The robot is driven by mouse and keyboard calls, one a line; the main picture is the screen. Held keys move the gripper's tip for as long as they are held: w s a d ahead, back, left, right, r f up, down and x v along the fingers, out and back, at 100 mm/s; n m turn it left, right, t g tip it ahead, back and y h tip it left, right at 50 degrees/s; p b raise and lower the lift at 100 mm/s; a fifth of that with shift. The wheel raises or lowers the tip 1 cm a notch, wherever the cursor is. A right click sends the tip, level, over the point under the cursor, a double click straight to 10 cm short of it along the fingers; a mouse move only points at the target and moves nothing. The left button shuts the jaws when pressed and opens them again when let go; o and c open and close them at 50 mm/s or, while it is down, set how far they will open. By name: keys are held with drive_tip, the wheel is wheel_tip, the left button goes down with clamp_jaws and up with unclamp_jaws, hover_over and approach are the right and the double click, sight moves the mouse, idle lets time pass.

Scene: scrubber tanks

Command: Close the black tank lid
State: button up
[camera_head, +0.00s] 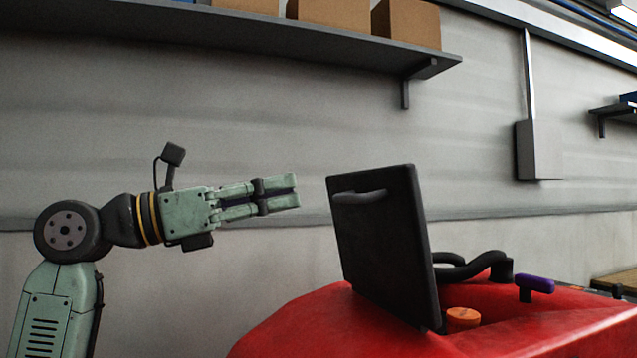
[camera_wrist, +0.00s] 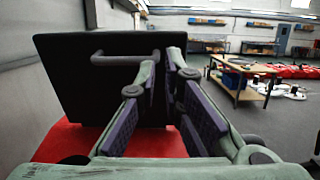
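The black tank lid (camera_head: 385,245) stands raised and steeply tilted on the red scrubber body (camera_head: 310,325). A bar handle (camera_head: 358,197) is near the top of its face on my gripper's side. My gripper (camera_head: 288,192) points at the lid from the left, at about handle height, with a gap between them. In the wrist view the lid (camera_wrist: 65,75) and its handle (camera_wrist: 118,61) fill the left half, beyond the fingers. The gripper (camera_wrist: 164,72) is open there, its purple-padded fingers apart with nothing between them. The tank opening is hidden.
An orange cap (camera_head: 463,318), a black hose (camera_head: 470,267) and a purple-topped part (camera_head: 537,284) sit on the body beyond the lid. A shelf with boxes (camera_head: 330,45) is on the wall above. A wooden table (camera_wrist: 245,85) stands right in the wrist view.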

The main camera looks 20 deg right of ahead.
sight(386, 169)
drive_tip(key=p+x, duration=0.1)
drive_tip(key=x, duration=0.3)
drive_tip(key=p+x, duration=0.1)
drive_tip(key=x, duration=0.4)
drive_tip(key=p+x, duration=0.2)
drive_tip(key=x, duration=0.3)
drive_tip(key=shift+s, duration=0.2)
clamp_jaws()
drive_tip(key=shift+d+r, duration=0.1)
